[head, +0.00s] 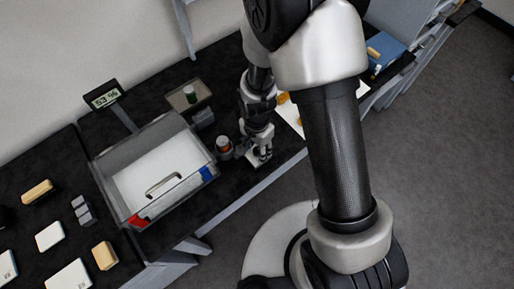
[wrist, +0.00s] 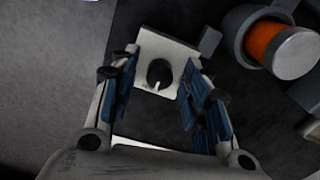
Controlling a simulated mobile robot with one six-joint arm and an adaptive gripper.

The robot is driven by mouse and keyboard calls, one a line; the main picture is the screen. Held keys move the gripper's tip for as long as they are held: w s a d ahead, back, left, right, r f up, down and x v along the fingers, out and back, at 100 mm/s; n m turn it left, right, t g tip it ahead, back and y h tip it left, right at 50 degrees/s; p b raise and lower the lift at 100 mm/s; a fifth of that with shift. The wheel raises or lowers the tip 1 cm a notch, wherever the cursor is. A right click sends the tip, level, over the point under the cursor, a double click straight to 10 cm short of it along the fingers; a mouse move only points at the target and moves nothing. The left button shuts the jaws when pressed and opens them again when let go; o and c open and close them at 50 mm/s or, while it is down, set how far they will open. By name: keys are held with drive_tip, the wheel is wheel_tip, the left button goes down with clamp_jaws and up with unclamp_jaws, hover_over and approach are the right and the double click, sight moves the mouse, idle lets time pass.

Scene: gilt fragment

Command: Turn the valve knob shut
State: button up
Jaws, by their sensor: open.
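The valve knob (wrist: 159,75) is a small dark round knob with a pale pointer line, set on a white plate (wrist: 170,46). In the wrist view it lies between my fingers, near their tips, with a gap on both sides. My gripper (wrist: 160,75) is open, one blue-padded finger on each side of the knob. I cannot tell how far above the plate the fingertips are. In the head view my gripper (head: 260,154) is over the white plate near the bench's front edge, and it hides the knob.
A grey holder with an orange, grey-capped container (wrist: 268,42) stands right of the plate; it also shows in the head view (head: 223,145). A clear bin (head: 112,190) stands further left, and a display reading about 53 % (head: 105,98) is behind it. Floor lies beyond the front edge.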

drive_tip(key=shift+c, duration=0.2)
clamp_jaws()
idle(0.4)
